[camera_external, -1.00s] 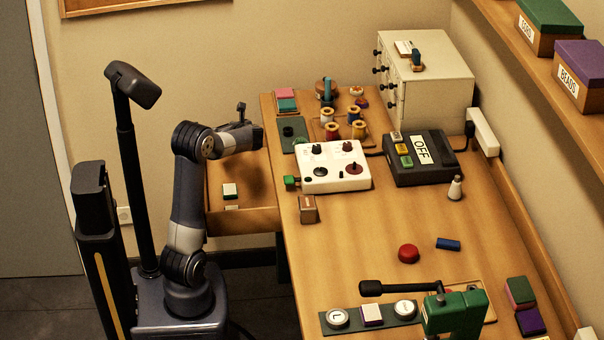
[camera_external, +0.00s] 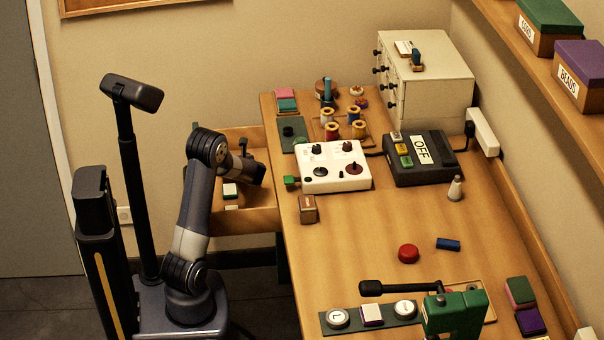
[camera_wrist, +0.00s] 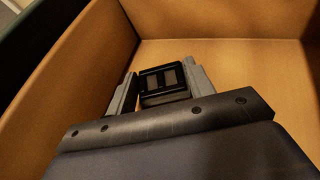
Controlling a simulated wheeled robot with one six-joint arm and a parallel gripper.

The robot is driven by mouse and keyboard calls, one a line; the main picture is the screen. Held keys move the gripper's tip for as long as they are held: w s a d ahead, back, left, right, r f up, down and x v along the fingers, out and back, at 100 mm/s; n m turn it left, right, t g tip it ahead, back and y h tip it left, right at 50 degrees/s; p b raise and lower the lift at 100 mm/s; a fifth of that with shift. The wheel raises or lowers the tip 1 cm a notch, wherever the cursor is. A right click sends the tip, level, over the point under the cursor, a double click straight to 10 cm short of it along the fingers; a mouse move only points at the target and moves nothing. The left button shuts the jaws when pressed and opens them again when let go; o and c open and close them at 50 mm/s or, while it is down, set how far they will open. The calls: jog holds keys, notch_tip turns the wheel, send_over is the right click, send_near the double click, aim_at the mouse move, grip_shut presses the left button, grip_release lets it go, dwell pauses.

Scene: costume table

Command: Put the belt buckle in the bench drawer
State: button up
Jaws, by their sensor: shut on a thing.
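The bench drawer (camera_external: 250,220) is pulled open at the left side of the bench, with wooden walls and floor. My gripper (camera_wrist: 163,80) is down inside or just over the drawer; in the external view it (camera_external: 252,168) is partly hidden by my wrist. It is shut on the belt buckle (camera_wrist: 163,84), a small black piece with two grey rectangular faces, held between the two grey fingers. The buckle appears close above the drawer floor (camera_wrist: 230,65); I cannot tell whether it touches. In the external view the buckle is not clearly seen.
On the bench are a white control box (camera_external: 335,177), a brown block (camera_external: 308,210), a black box marked OFF (camera_external: 420,170) and spools (camera_external: 332,131). The bench's middle is mostly clear.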

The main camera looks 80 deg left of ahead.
jog(key=shift+f, duration=0.35)
jog(key=shift+f, duration=0.15)
jog(key=o, duration=1)
jog(key=shift+c, duration=0.2)
jog(key=shift+r, duration=0.25)
jog(key=v, duration=0.3)
jog(key=shift+a+p, duration=0.1)
jog(key=shift+p, duration=0.3)
notch_tip(320, 180, up, 7)
jog(key=p, duration=0.2)
